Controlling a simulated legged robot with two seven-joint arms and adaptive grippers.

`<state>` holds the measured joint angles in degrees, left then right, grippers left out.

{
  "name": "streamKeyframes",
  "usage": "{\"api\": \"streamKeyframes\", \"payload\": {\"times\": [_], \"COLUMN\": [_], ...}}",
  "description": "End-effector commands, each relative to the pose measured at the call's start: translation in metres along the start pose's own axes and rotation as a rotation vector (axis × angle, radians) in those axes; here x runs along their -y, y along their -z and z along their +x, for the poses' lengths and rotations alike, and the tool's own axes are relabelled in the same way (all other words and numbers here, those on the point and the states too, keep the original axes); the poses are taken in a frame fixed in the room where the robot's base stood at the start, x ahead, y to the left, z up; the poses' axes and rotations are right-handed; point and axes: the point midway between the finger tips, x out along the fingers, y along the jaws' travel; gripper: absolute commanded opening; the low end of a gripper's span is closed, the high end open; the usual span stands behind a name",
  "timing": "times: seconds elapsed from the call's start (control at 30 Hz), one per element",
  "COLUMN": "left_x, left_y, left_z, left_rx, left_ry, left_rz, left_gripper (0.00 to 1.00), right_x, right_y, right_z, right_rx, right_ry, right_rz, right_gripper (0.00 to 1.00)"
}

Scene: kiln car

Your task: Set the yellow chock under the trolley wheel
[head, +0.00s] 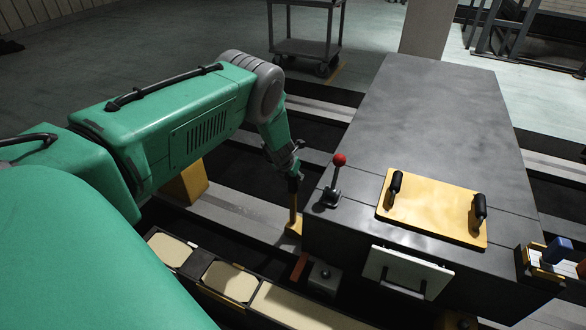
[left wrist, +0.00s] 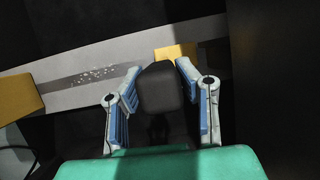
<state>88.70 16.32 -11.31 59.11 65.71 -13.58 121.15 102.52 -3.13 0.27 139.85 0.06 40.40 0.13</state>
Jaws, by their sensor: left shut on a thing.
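The yellow chock (head: 293,226) is at the left side of the big grey trolley body (head: 425,120), low by the pale rail. A thin yellow handle rises from it to my left gripper (head: 291,166). In the left wrist view my left gripper (left wrist: 158,85) is shut on the handle's black grip (left wrist: 160,90), one finger on each side. Part of the yellow chock (left wrist: 176,52) shows beyond the grip, against the pale rail. I cannot tell whether the chock rests on the rail. No wheel of the grey body shows clearly. My right gripper is not in view.
A red-knobbed lever (head: 336,180) stands on the body's near left corner, close to my left gripper. A yellow plate (head: 432,207) with two black handles lies on top. Another yellow block (head: 186,182) sits by the rail. A wheeled cart (head: 305,48) stands behind.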

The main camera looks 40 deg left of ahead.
Motion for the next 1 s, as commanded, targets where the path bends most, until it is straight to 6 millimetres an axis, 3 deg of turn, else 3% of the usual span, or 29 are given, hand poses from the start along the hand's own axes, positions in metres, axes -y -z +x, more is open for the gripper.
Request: {"api": "streamKeyframes", "payload": {"times": [0.37, 0.4, 0.43, 0.47, 0.7, 1.0], "left_x": [0.001, 0.001, 0.001, 0.001, -0.001, -0.001], "left_y": [-0.003, -0.003, -0.002, -0.002, 0.007, 0.004], "left_z": [0.001, 0.002, 0.002, 0.002, 0.005, 0.004], "left_rx": [0.006, 0.006, 0.005, 0.005, -0.01, -0.005], "left_ry": [0.001, 0.001, 0.001, 0.001, 0.0, 0.0], "left_rz": [-0.001, 0.0, 0.0, 0.0, 0.001, 0.0], "left_gripper": [0.0, 0.39, 0.49, 0.52, 0.52, 0.52], "right_x": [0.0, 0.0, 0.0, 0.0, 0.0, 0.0], "right_y": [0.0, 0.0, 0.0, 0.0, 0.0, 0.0], "right_z": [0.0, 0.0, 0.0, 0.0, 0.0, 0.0], "right_rx": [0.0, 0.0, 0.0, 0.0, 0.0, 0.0], "right_ry": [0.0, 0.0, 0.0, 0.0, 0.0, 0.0], "right_rz": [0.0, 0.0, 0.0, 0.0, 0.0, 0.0], "right_gripper": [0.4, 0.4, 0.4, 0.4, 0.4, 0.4]}}
